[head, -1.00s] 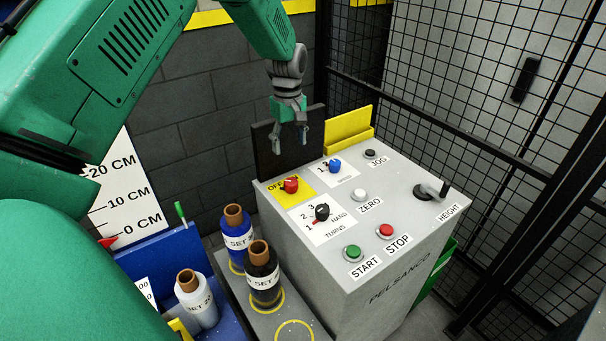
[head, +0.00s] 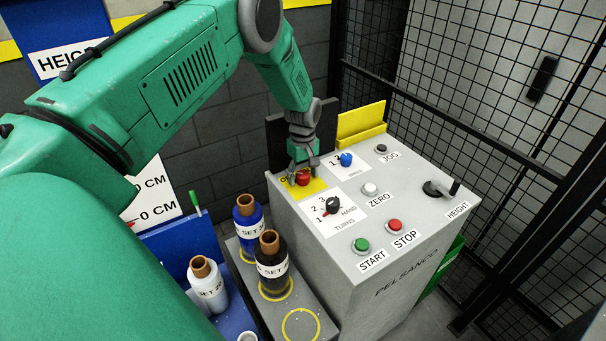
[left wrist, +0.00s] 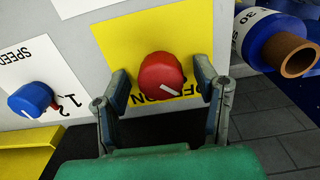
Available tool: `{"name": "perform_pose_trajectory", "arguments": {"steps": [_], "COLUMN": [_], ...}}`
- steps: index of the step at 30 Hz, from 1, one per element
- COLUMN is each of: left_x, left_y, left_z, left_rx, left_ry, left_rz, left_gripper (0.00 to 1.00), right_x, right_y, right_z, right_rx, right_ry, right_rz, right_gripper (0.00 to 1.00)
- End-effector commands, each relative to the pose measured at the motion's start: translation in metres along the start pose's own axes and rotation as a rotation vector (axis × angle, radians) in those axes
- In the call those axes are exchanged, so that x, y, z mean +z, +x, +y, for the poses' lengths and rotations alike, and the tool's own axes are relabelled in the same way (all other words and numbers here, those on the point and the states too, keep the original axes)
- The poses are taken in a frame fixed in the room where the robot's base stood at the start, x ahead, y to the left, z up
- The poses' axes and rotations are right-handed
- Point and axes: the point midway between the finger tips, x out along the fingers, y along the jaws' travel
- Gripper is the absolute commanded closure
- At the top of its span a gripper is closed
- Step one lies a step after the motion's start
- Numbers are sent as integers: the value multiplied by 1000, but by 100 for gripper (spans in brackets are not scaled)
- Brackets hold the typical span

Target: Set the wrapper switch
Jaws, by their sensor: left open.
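The wrapper's grey control box (head: 325,262) stands in the middle of the head view. Its red rotary switch (head: 303,178) sits on a yellow plate (head: 315,189) lettered OFF and ON. In the left wrist view the red knob (left wrist: 162,75) has a white pointer line, and the lettering is upside down and partly covered. My left gripper (head: 303,171) is over the red switch. In the left wrist view its open fingers (left wrist: 165,88) stand on either side of the knob, with a gap visible on each side. My right gripper is not in view.
A blue speed knob (head: 346,160), a black turns knob (head: 333,205), a green START button (head: 361,245), a red STOP button (head: 395,226) and a height crank (head: 440,189) share the panel. Several bottles, including a blue one (head: 248,222), stand left of the box. Mesh fencing (head: 450,90) is behind.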

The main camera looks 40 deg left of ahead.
Motion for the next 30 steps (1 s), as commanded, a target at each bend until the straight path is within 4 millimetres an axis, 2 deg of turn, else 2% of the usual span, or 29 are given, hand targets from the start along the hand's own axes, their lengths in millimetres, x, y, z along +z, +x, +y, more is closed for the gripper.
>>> {"name": "perform_pose_trajectory", "arguments": {"steps": [6, 7, 9, 11, 22, 30], "left_x": [-2, -2, -2, -2, -4, -4], "left_y": [2, 2, 2, 2, 2, 2], "left_z": [0, 0, -1, 0, 0, 1], "left_rx": [1, 1, 1, 1, 3, 5], "left_ry": [0, 1, 1, 0, 35, 192], "left_rz": [-2, -2, -2, -2, 1, 3], "left_gripper": [44, 51, 76, 94, 93, 93], "right_x": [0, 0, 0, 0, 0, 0], "right_y": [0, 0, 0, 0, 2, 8], "right_z": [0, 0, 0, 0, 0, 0], "right_rx": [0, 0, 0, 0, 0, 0], "right_ry": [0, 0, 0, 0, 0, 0], "right_rz": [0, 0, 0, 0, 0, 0], "right_gripper": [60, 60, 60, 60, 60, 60]}}
